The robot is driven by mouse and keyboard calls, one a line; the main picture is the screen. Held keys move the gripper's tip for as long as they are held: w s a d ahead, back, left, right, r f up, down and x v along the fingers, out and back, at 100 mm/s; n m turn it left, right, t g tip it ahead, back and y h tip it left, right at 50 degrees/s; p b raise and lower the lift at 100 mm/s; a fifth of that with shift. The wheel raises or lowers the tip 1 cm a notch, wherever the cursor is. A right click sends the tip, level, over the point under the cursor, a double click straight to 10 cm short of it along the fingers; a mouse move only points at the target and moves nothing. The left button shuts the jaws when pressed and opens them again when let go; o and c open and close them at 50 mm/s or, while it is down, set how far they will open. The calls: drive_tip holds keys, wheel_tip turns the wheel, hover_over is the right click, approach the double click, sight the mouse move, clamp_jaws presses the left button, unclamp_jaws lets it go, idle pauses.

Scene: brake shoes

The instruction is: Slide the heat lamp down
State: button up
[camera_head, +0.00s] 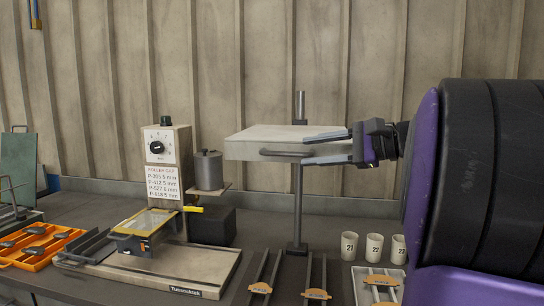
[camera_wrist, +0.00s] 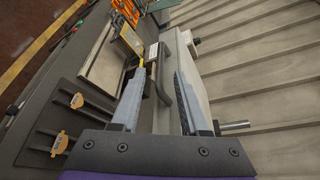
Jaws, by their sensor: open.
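The heat lamp (camera_head: 268,136) is a flat, light beige box mounted level on an upright grey post (camera_head: 297,205), high above the bench. A dark bar handle (camera_head: 284,153) runs along its front face. My gripper (camera_head: 305,150) is at the lamp's right front end, its fingers apart, one near the top and one below the handle. In the wrist view, the lamp's pale body (camera_wrist: 194,62) and dark handle (camera_wrist: 152,74) lie between and beyond the open fingers (camera_wrist: 158,78). Whether a finger touches the lamp, I cannot tell.
On the bench stand a control box (camera_head: 163,165) with a dial, a grey cylinder (camera_head: 208,170) on a small shelf, and a yellow-framed fixture (camera_head: 145,222). An orange tray (camera_head: 40,243) is at left. Rails with tagged pieces (camera_head: 317,294) and numbered cups (camera_head: 374,247) lie near the post's foot.

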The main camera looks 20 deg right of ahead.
sight(293, 153)
drive_tip(key=x, duration=0.7)
drive_tip(key=shift+s, duration=0.1)
clamp_jaws()
idle(1.2)
